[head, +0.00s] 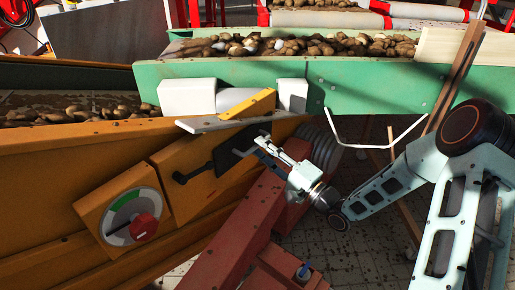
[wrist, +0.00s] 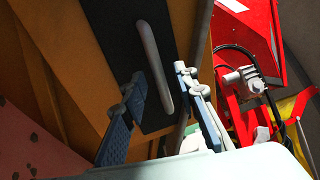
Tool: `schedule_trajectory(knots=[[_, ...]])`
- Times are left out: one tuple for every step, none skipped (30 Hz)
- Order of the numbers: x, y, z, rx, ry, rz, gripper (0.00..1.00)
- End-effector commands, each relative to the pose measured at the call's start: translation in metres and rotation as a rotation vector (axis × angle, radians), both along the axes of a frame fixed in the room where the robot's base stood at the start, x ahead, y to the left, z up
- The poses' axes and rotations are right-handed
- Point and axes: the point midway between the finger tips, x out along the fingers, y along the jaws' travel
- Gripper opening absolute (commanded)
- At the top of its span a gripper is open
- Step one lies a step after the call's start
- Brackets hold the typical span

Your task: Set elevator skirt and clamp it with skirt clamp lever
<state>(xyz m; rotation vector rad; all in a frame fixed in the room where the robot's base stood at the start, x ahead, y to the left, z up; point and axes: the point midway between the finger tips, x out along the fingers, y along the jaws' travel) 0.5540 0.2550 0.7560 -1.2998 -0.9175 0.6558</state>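The elevator skirt is probably the black plate (head: 226,160) on the orange elevator side in the head view. The black plate also shows in the wrist view (wrist: 110,40), with a grey bar handle (wrist: 153,62) on it. A black lever with a round knob (head: 183,178), probably the skirt clamp lever, sticks out left of the plate. My gripper (head: 259,144) is at the plate's right side. In the wrist view my gripper (wrist: 159,80) is open, one finger on each side of the handle's lower part. Whether a finger touches the handle cannot be told.
A dial with a red knob (head: 143,227) sits on the orange side, lower left. A green conveyor (head: 400,88) with potatoes runs above my arm. A dark red beam (head: 240,235) lies below my gripper. A yellow bar (head: 248,104) is above the plate.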

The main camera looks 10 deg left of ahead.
Motion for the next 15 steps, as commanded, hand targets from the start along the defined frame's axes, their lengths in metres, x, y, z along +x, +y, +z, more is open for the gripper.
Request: schedule_trajectory(knots=[[0.003, 0.007, 0.0, -0.001, -0.002, 0.003, 0.27], [0.005, 0.01, 0.001, -0.002, -0.002, 0.002, 0.27], [0.007, 0.012, 0.002, -0.002, -0.002, 0.002, 0.27], [0.009, 0.014, 0.002, -0.002, -0.001, 0.001, 0.27], [0.01, 0.016, 0.003, -0.002, -0.001, 0.001, 0.27], [0.011, 0.018, 0.004, -0.001, -0.001, 0.001, 0.27], [0.012, 0.019, 0.004, -0.001, 0.0, 0.0, 0.27], [0.012, 0.019, 0.004, -0.001, 0.0, 0.0, 0.27], [0.012, 0.02, 0.004, -0.002, 0.001, 0.0, 0.27], [0.012, 0.02, 0.004, -0.002, 0.001, -0.001, 0.27], [0.013, 0.02, 0.005, -0.002, 0.001, -0.001, 0.27], [0.013, 0.02, 0.005, -0.002, 0.001, -0.001, 0.27], [0.013, 0.02, 0.005, -0.002, 0.001, -0.001, 0.27], [0.013, 0.02, 0.005, -0.002, 0.001, -0.001, 0.27], [0.012, 0.02, 0.004, -0.002, 0.001, -0.001, 0.27]])
